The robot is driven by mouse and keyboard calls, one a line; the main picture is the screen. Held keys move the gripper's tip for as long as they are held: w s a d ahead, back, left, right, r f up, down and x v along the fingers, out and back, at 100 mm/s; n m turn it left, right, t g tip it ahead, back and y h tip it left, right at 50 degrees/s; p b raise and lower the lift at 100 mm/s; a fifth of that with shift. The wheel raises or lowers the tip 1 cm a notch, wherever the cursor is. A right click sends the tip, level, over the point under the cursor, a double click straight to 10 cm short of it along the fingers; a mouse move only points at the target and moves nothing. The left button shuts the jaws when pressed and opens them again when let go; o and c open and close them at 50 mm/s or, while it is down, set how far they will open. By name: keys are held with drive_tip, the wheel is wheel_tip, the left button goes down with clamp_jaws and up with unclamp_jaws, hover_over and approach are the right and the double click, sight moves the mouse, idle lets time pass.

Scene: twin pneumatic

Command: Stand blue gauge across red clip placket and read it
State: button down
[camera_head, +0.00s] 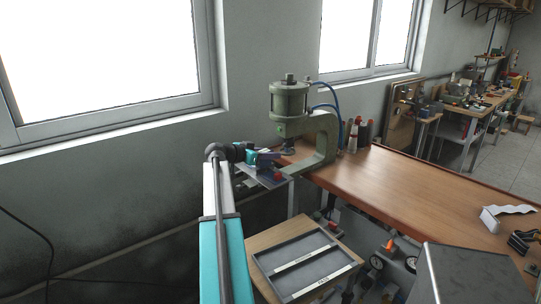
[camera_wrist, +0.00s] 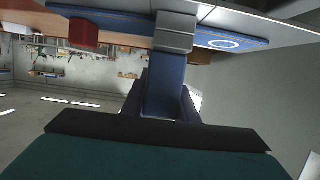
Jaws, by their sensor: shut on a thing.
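My gripper (camera_wrist: 162,108) is shut on a blue gauge (camera_wrist: 165,85), which sits between its dark fingers in the wrist view. A grey block (camera_wrist: 175,30) shows at the gauge's far end; I cannot tell whether it touches anything. Beside it, a red clip (camera_wrist: 88,35) shows against a blue strip, and a blue plate with a white ring (camera_wrist: 225,40) shows on the other side. In the head view, my gripper (camera_head: 257,156) is above a small grey shelf (camera_head: 277,184), with the blue gauge (camera_head: 267,158) at its tip and a small red part (camera_head: 278,176) below.
A green press (camera_head: 325,135) with blue hoses stands close to the right of my gripper, on the wooden bench (camera_head: 400,185). A grey tray (camera_head: 305,264) lies on a lower table in front. The wall and windows are behind. The bench middle is clear.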

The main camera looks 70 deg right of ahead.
drive_tip(key=c, duration=1.3)
unclamp_jaws()
drive_tip(key=shift+f, duration=0.1)
drive_tip(key=shift+c, duration=0.2)
drive_tip(key=shift+a, duration=0.1)
drive_tip(key=b+v, duration=0.2)
drive_tip(key=v, duration=1.1)
drive_tip(key=shift+a+b, duration=0.25)
drive_tip(key=shift+b, duration=0.15)
drive_tip(key=shift+w, duration=0.15)
